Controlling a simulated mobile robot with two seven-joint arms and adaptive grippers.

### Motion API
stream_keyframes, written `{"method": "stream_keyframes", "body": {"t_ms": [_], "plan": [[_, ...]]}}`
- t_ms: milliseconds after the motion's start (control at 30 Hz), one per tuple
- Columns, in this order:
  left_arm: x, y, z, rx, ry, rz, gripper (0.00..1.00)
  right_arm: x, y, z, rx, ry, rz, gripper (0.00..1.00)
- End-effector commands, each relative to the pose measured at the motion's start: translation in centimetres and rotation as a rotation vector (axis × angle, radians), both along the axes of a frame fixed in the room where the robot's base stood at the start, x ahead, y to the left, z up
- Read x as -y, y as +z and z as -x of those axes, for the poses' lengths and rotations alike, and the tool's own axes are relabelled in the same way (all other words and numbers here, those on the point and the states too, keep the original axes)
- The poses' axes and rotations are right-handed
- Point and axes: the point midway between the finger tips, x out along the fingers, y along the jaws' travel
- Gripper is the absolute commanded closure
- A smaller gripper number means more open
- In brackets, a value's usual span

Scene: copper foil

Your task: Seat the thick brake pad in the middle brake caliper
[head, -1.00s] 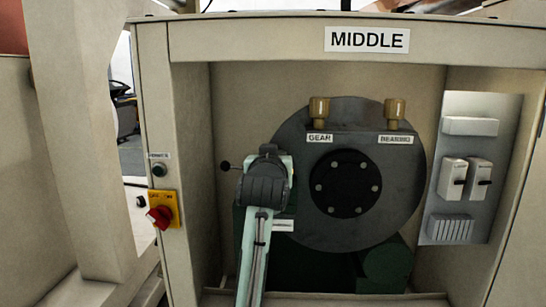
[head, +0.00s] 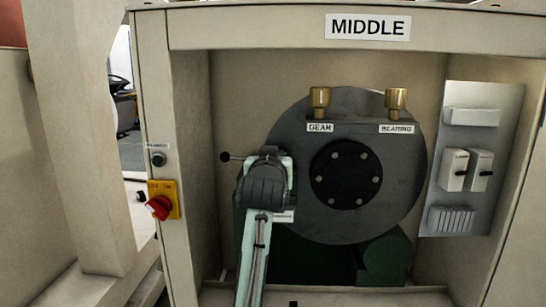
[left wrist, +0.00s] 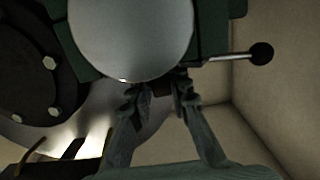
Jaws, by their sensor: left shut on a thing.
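My left gripper, in the left wrist view (left wrist: 158,92), is shut on a small dark brown piece (left wrist: 158,87), probably the thick brake pad. Most of the piece is hidden by the fingers and a large grey round part above it. The dark green body (left wrist: 213,42) behind that part, with a lever ending in a black ball (left wrist: 262,54), looks like the brake caliper. I cannot tell whether the piece touches it or is inside. In the head view my left wrist covers the fingers, the pad and most of the caliper; the lever knob (head: 225,157) shows beside it.
A big grey disc (head: 400,200) with a black bolted hub (head: 346,174) stands right of my wrist. Two brass caps (head: 319,101) sit above it. The cabinet's left post (head: 172,110) carries a red knob (head: 159,207). A grey electrical panel (head: 480,100) is at right.

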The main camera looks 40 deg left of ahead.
Motion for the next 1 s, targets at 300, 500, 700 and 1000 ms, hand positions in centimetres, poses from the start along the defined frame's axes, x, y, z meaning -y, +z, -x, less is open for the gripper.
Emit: {"method": "stream_keyframes", "body": {"t_ms": [300, 500, 700, 1000], "plan": [[0.0, 0.1, 0.0, 0.002, 0.000, -0.001, 0.62, 0.0, 0.0, 0.0, 0.000, 0.000, 0.000, 0.60], [0.0, 0.1, 0.0, 0.001, 0.000, -0.001, 0.58, 0.0, 0.0, 0.0, -0.001, 0.000, 0.000, 0.60], [0.0, 0.5, 0.0, 0.001, 0.000, 0.000, 0.58, 0.0, 0.0, 0.0, 0.000, 0.000, 0.000, 0.60], [0.0, 5.9, 0.0, 0.007, -0.001, 0.000, 0.58, 0.0, 0.0, 0.0, 0.000, 0.000, 0.000, 0.60]]}}
